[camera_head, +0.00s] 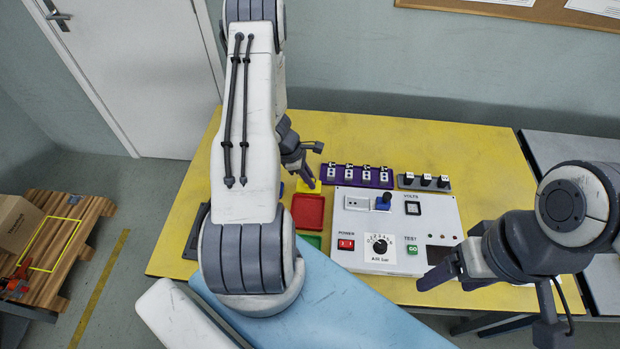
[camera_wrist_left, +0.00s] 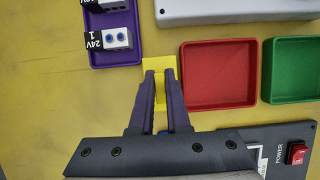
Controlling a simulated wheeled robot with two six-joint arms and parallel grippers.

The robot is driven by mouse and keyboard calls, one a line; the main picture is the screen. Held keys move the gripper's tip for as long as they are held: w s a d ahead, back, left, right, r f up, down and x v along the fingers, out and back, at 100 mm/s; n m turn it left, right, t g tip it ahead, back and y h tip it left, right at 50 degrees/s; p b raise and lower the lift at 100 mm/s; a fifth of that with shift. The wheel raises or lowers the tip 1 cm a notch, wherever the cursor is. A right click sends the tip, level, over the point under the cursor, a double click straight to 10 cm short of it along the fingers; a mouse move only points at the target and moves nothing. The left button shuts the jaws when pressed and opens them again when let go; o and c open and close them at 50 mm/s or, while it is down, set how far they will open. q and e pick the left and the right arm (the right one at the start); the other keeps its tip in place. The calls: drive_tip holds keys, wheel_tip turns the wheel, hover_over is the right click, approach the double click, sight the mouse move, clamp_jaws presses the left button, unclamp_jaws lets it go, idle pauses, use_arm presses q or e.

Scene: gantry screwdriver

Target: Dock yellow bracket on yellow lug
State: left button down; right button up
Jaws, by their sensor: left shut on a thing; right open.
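A small bright yellow piece (camera_wrist_left: 159,75), seemingly the bracket, is between the fingers of my left gripper (camera_wrist_left: 158,98) in the left wrist view. The fingers are shut on it and hide part of it. In the head view a yellow patch (camera_head: 309,187) shows just below my left gripper (camera_head: 302,168), above the red tray. I cannot tell whether the piece touches the table, and I cannot make out a separate yellow lug. My right gripper (camera_head: 492,300) is open and empty at the right, near the table's front edge.
The red tray (camera_wrist_left: 184,76) and green tray (camera_wrist_left: 265,70) lie beside the held piece. A purple rack (camera_head: 337,183) with several modules and a white control panel (camera_head: 344,226) stand close by. The yellow table (camera_head: 440,145) is clear at the back.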

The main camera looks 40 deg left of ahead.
use_arm(q)
drive_tip(key=shift+f+b, duration=0.2)
drive_tip(key=shift+b, duration=0.1)
drive_tip(key=c, duration=0.9)
unclamp_jaws()
drive_tip(key=shift+r, duration=0.1)
drive_tip(key=shift+r+p, duration=0.3)
drive_tip(key=shift+p, duration=0.1)
drive_tip(key=v, duration=1.1)
drive_tip(key=shift+r, duration=0.4)
